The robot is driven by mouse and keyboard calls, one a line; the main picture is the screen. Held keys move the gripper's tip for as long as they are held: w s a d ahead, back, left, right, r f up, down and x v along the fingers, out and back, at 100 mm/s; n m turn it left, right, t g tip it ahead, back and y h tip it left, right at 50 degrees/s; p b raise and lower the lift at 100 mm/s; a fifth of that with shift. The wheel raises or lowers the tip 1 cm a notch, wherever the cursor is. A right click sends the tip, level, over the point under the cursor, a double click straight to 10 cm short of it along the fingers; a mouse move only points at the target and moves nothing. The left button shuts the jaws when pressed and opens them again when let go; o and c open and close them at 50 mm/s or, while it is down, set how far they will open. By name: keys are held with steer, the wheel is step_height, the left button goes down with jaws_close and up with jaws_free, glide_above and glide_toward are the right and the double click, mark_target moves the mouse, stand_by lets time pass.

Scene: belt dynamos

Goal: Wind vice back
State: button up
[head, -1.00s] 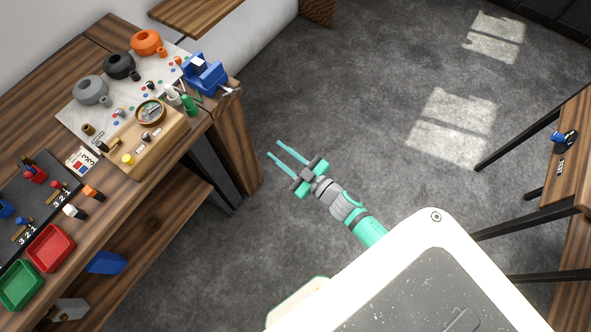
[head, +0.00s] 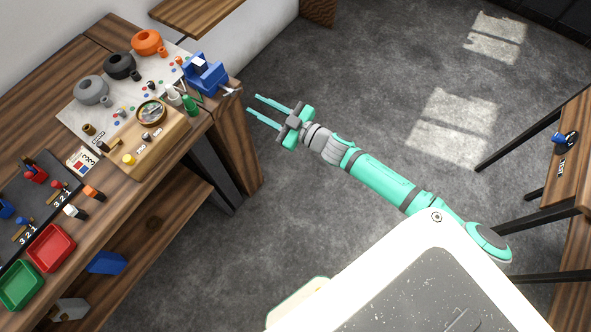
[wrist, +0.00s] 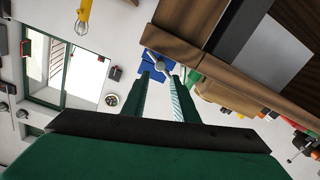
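The blue vice (head: 205,74) stands at the right corner of the wooden workbench, with a pale block between its jaws. Its metal handle (head: 231,91) sticks out past the bench edge. My gripper (head: 251,103) is open and empty, its two teal fingers pointing at the vice side of the bench, a short way off the handle. In the wrist view the vice (wrist: 160,60) shows beyond and between the spread fingers (wrist: 160,82), with the round end of its screw facing me. The fingers hide part of it there.
On the bench are orange, black and grey round housings (head: 92,90), a wooden board (head: 150,150) with small parts, a green bottle (head: 190,106), and red (head: 50,247) and green trays. The bench edge lies close to my gripper. Open floor (head: 310,90) lies to the right.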

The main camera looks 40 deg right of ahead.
mark_target(234, 93)
steer(key=x, duration=0.5)
steer(key=shift+w+a, duration=0.2)
steer(key=shift+x, duration=1.05)
steer(key=v, duration=1.1)
steer(key=s+a+f, duration=0.1)
steer(key=s+f, duration=0.1)
steer(key=s, duration=0.4)
steer(key=s+a+f+g+h, duration=0.1)
steer(key=s+f, duration=0.2)
steer(key=s, duration=0.2)
steer(key=s+a+f+m+h, duration=0.1)
steer(key=s+f, duration=0.2)
steer(key=s, duration=0.3)
steer(key=shift+s+a+f+g, duration=0.25)
steer(key=shift+s+a+g, duration=0.05)
steer(key=shift+s+a, duration=0.05)
